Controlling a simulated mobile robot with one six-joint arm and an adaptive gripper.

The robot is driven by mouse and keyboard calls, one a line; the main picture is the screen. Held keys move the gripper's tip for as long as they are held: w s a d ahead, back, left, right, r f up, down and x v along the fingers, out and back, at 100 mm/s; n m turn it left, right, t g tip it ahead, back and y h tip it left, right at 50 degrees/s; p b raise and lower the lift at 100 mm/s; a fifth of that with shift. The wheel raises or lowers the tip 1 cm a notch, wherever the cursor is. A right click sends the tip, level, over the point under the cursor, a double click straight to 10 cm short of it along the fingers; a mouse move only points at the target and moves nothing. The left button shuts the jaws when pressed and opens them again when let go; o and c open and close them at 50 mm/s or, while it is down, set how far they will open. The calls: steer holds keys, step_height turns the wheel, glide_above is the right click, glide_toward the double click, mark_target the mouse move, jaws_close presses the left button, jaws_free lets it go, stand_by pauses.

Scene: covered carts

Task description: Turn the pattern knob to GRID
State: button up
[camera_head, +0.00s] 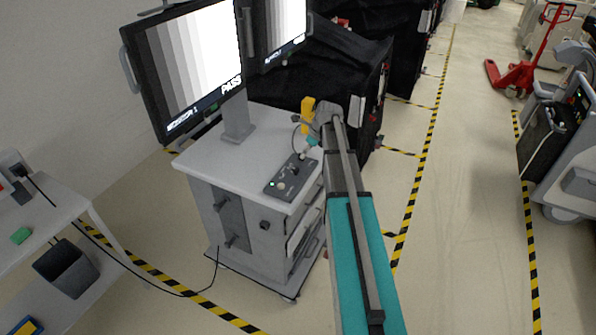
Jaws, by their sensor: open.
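A dark control box (291,178) lies on the light top of a grey cart (248,150). A small pale knob (281,186) sits near its front end, beside a green light (272,184). The knob's marks are too small to read, so I cannot tell which knob it is or where it points. My gripper (304,154) is at the far end of the box, small and partly hidden by my arm. It is open, and I cannot tell whether it touches anything. The large monitor (190,65) on the cart shows vertical grey bars and the word PASS.
A second monitor (280,30) and black-covered carts (335,65) stand behind. A white table (45,215) is at the left. A red pallet jack (515,72) and another cart (560,130) are at the right. The floor between the striped lines is clear.

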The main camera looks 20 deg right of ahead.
mark_target(296, 169)
steer(key=shift+b+x, duration=4.65)
steer(key=shift+x, duration=0.7)
steer(key=shift+w, duration=0.1)
